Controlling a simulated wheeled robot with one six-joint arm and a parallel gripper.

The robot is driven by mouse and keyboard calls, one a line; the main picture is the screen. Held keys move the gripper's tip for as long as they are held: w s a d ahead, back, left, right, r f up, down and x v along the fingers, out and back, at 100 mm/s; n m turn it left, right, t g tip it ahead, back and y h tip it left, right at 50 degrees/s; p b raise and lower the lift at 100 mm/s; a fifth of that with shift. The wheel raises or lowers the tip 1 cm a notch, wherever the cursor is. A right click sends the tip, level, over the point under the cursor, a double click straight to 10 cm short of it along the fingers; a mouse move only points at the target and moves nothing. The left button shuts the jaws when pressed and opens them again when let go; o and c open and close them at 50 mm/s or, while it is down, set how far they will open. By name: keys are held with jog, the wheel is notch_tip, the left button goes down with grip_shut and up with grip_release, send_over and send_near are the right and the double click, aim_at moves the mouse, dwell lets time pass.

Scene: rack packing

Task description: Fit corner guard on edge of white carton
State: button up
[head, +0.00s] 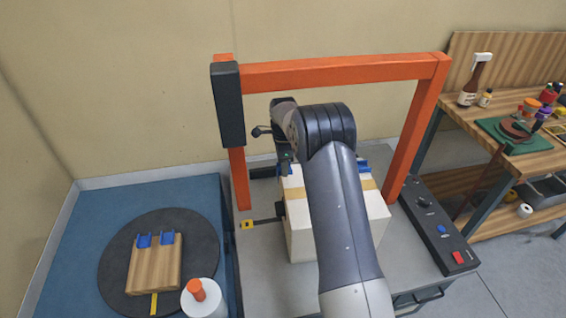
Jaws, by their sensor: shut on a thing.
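The white carton (302,235) with a tan tape band stands on the grey table under the orange frame. My arm crosses in front of it and hides its middle. My gripper (286,165) points down at the carton's far left top edge, shut on a small blue corner guard (282,171), mostly hidden. I cannot tell whether that guard touches the carton. Another blue guard (364,166) shows at the carton's far right top edge. Two more blue guards (144,241) (166,239) sit on a wooden block (154,268) at the left.
The orange frame (330,72) with a black box (228,104) arches over the table. A control panel (437,231) lies right of the carton. A cluttered wooden bench (543,160) stands far right.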

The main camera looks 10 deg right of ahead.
aim_at(287, 181)
jog(key=shift+d+f+b, duration=0.15)
jog(key=shift+f+b, duration=0.45)
jog(key=shift+f, duration=0.6)
jog(key=shift+d+f+b, duration=0.1)
jog(key=shift+f+b, duration=0.5)
jog(key=shift+f, duration=0.55)
jog(key=shift+d, duration=0.4)
jog(key=o, duration=1)
notch_tip(287, 181, up, 8)
jog(key=shift+f+b, duration=0.2)
jog(key=shift+b, duration=0.45)
